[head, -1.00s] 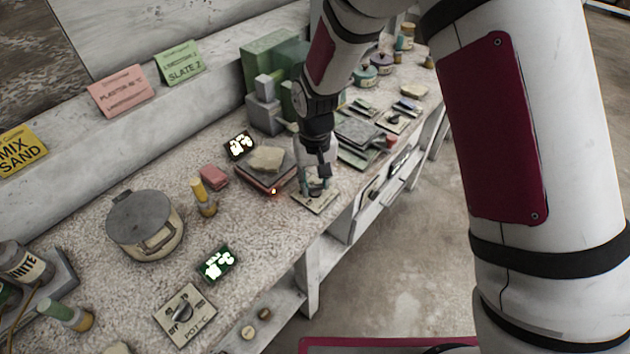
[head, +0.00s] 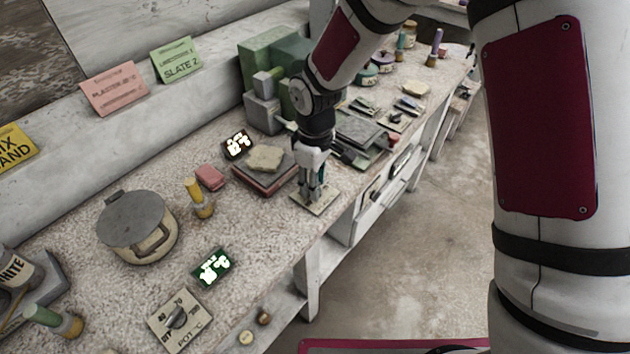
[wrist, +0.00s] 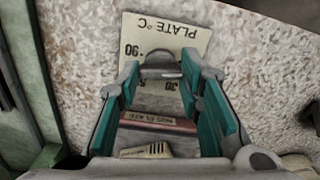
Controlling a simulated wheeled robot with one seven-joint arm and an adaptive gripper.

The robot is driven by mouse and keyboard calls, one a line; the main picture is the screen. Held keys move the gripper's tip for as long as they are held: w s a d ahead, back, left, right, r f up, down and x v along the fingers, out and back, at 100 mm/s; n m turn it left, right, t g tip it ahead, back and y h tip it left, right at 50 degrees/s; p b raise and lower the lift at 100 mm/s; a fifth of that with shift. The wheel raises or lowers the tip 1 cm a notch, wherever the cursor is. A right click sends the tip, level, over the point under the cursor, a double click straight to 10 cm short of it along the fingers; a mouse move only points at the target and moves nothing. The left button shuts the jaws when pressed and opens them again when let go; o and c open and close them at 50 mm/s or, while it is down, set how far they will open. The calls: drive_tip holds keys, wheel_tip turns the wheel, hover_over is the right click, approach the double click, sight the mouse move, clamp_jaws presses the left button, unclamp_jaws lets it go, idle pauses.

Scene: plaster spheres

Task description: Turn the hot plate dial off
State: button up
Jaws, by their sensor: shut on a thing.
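The hot plate dial is a pale card (wrist: 140,30) marked "PLATE °C" with 90 and 30 readable, and a grey knob (wrist: 160,68). In the head view the dial card (head: 327,203) lies near the bench's front edge, with the knob hidden by my gripper (head: 313,192). My gripper points down over the card. In the wrist view its teal-padded fingers (wrist: 168,85) stand either side of the knob, shut on it. The dial's pointer setting cannot be read. The hot plate (head: 250,180), a dark red slab, sits just left with a pale lump on top.
A lit display (head: 237,145) stands behind the hot plate. A lidded pot (head: 140,240), a yellow-topped bottle (head: 199,198) and a second dial card (head: 180,320), marked "POT °C", stand at left. Slates (head: 362,130) lie to the right. Open floor lies beyond the front edge.

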drive_tip(key=shift+n, duration=0.5)
drive_tip(key=o, duration=1.2)
drive_tip(key=shift+c, duration=0.2)
drive_tip(key=shift+r, duration=0.1)
wheel_tip(320, 180, up, 12)
